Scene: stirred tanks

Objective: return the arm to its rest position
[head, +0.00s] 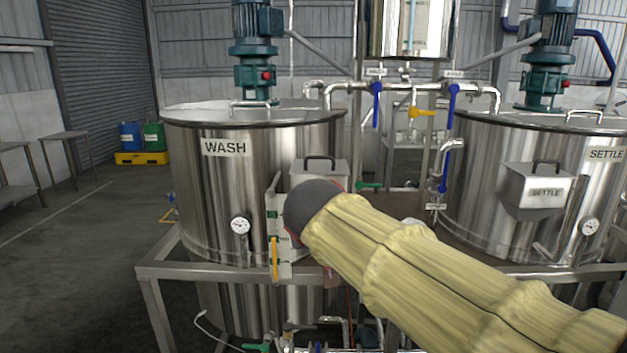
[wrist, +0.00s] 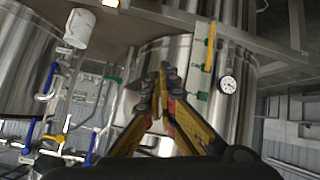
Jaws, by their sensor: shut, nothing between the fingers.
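My arm, in a yellow padded sleeve, reaches from the lower right of the head view to the middle, in front of the WASH tank (head: 190,170). Its dark rounded end hides most of my gripper there. In the wrist view my gripper (wrist: 163,72) is shut and empty, its yellow and red fingers meeting at the tips. The wrist view is turned over, and the steel tank with its round gauge (wrist: 227,84) lies beyond the fingers. I cannot tell the exact gap between fingertips and tank.
A steel frame rail (head: 200,270) runs in front of the tanks. The SETTLE tank (head: 470,180) stands at right. Blue-handled valves (head: 376,103) and pipes fill the space between. A yellow lever (head: 274,258) is close to my arm's end. Open floor (head: 80,270) lies at left.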

